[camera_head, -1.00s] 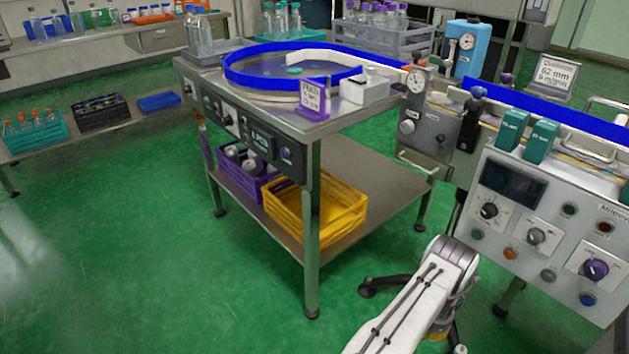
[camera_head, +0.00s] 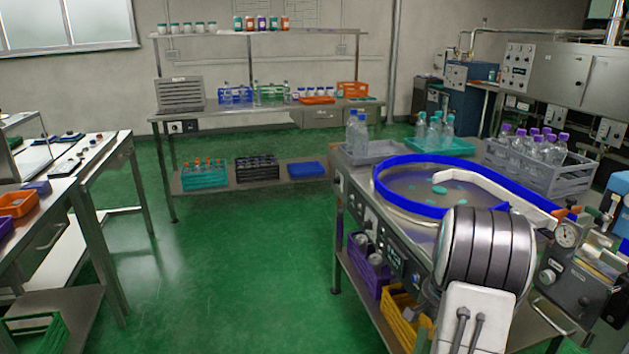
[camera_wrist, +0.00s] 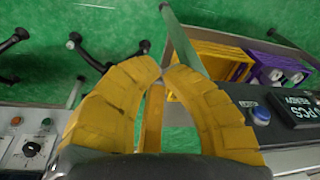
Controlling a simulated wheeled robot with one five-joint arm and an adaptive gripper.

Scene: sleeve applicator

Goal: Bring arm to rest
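My gripper (camera_wrist: 162,70) shows in the wrist view with two curved yellow fingers. Their tips come together at the middle of the picture, and I see nothing held between them. Beyond the fingers are the green floor, a metal table leg and a dark control panel (camera_wrist: 290,108) at the right. In the head view my arm's grey joint and white link rise at the lower right, in front of the metal table (camera_head: 345,180) with the blue-rimmed round feeder (camera_head: 400,195). My gripper is out of the head view.
A grey crate of purple-capped bottles (camera_head: 540,172) stands behind the feeder. A gauge unit (camera_head: 568,236) is right of my arm. Yellow (camera_head: 398,310) and purple (camera_head: 366,268) crates sit on the lower shelf. A workbench (camera_head: 100,180) stands at left. Green floor (camera_head: 230,270) is open between.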

